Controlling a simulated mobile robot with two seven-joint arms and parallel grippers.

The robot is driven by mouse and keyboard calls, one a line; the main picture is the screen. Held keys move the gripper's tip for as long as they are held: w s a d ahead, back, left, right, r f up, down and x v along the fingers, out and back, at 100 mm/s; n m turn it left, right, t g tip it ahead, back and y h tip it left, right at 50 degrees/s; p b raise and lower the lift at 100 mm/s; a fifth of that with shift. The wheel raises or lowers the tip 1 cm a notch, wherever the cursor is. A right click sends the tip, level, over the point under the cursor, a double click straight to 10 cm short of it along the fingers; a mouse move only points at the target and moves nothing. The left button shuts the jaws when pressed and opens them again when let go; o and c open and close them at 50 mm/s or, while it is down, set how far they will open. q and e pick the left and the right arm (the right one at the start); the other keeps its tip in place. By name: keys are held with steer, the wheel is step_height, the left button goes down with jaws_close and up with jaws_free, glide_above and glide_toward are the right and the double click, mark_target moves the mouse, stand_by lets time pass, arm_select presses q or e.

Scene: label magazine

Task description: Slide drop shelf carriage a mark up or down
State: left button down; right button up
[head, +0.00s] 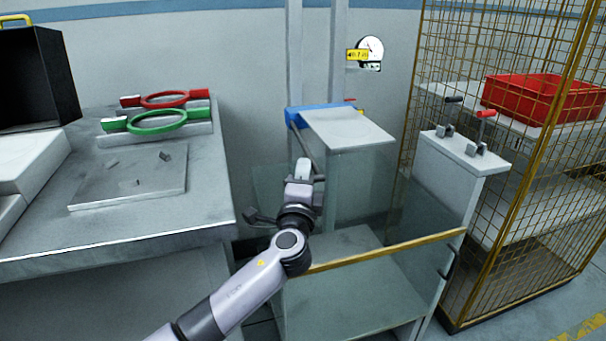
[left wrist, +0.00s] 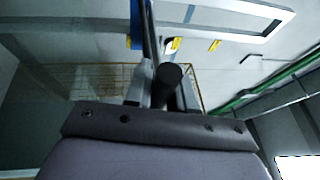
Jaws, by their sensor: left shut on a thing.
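The drop shelf carriage is a blue bracket (head: 293,118) bearing a pale grey shelf plate (head: 350,131), set on two upright grey rails (head: 338,50). A dark handle bar (head: 306,146) runs from the bracket toward me. My left gripper (head: 304,172) is shut on this handle, in front of and below the shelf. In the left wrist view the round dark handle end (left wrist: 172,76) shows between the fingers, and a blue part of the carriage (left wrist: 137,28) lies beyond. A yellow tag and a round dial (head: 371,49) are behind the rails. My right gripper is not in view.
A clear-walled bin with a yellow front edge (head: 385,250) stands below my left arm. A grey bench (head: 205,200) with a red ring (head: 165,100) and green ring (head: 158,122) is left. A post with two levers (head: 462,160) and a yellow mesh cage (head: 520,190) stand right.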

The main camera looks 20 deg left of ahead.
arm_select(q)
step_height(320, 180, down, 6)
steer(key=b, duration=0.4)
steer(key=shift+b, duration=0.3)
steer(key=shift+r, duration=0.1)
steer(key=c, duration=1.2)
jaws_free()
steer(key=shift+o, duration=0.7)
steer(key=shift+r, duration=0.1)
steer(key=v, duration=0.7)
steer(key=shift+p, duration=0.35)
